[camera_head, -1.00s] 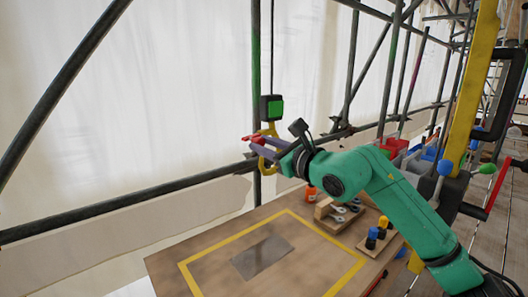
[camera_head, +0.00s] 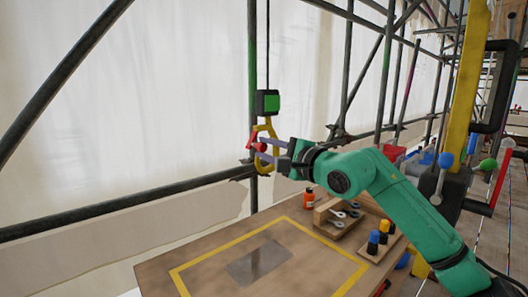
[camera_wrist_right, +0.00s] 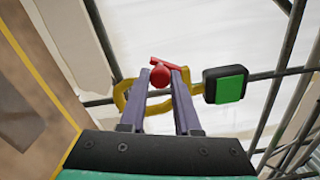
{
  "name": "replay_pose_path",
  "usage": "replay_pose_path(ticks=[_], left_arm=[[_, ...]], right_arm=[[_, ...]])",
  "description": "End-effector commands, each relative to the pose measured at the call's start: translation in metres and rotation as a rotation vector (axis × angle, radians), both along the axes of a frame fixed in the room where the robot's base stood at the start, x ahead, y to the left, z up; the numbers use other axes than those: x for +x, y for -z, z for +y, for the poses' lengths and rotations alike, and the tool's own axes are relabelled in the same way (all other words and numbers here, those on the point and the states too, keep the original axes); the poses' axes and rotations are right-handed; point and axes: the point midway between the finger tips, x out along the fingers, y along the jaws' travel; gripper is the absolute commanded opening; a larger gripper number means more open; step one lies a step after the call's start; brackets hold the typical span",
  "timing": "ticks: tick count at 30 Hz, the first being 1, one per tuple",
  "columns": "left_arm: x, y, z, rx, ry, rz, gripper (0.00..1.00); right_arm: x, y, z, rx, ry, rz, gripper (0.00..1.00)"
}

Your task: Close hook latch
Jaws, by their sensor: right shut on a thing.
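A yellow hook (camera_head: 263,165) hangs below a black block with a green face (camera_head: 268,102) on a thin cable. Its red latch (camera_head: 256,144) sits at the hook's left side. My right gripper (camera_head: 264,151) reaches in from the right, its grey-purple fingers at the hook. In the wrist view the red latch (camera_wrist_right: 160,75) lies between the tips of my right gripper (camera_wrist_right: 160,78), which is shut on it. The yellow hook (camera_wrist_right: 122,92) curves around behind the fingers, partly hidden by them. Whether the latch meets the hook's tip cannot be told. My left gripper is not in view.
A wooden table (camera_head: 200,240) with a yellow outline and a grey plate (camera_head: 258,262) stands below. An orange bottle (camera_head: 308,196), a wooden holder (camera_head: 335,219) and blue and yellow knobs (camera_head: 374,240) stand at its right. Dark scaffold poles (camera_head: 120,212) run close behind the hook.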

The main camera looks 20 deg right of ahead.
Motion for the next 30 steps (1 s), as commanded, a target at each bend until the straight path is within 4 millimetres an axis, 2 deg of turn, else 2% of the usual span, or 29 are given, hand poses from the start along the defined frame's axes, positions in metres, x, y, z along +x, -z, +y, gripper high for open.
replay_pose_path(ticks=[15, 30], left_arm=[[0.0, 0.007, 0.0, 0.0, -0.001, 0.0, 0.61], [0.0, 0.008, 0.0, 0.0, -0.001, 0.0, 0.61]], right_arm=[[0.006, 0.007, -0.015, -0.396, 0.0, -0.155, 0.0], [0.008, 0.007, -0.02, -0.526, -0.001, -0.206, 0.0]])
